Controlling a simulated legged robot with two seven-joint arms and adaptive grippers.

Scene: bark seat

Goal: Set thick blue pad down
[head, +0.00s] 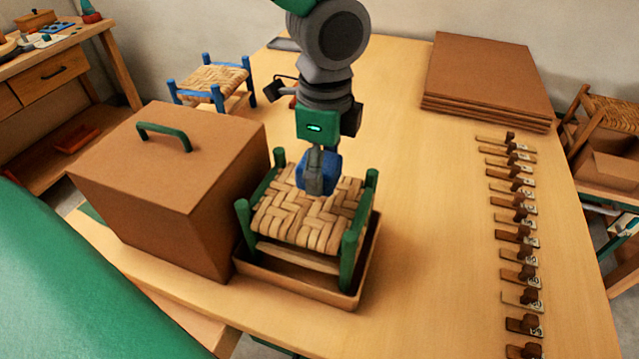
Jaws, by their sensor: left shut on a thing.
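My left gripper (316,178) hangs down from the top of the head view, above the stool. It is shut on the thick blue pad (333,165), which is partly hidden behind its fingers. The pad is over the woven bark seat (325,226) of a small stool with green posts (351,250). I cannot tell whether the pad touches the weave or is just above it. The stool stands in a shallow brown tray (297,283). My right gripper is not in view.
A brown box with a green handle (165,133) stands close on the left of the tray. A blue-legged stool (213,80) is behind it. Stacked brown boards (490,75) lie at the back right. Several numbered wooden pieces (516,202) line the right edge. The table right of the tray is clear.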

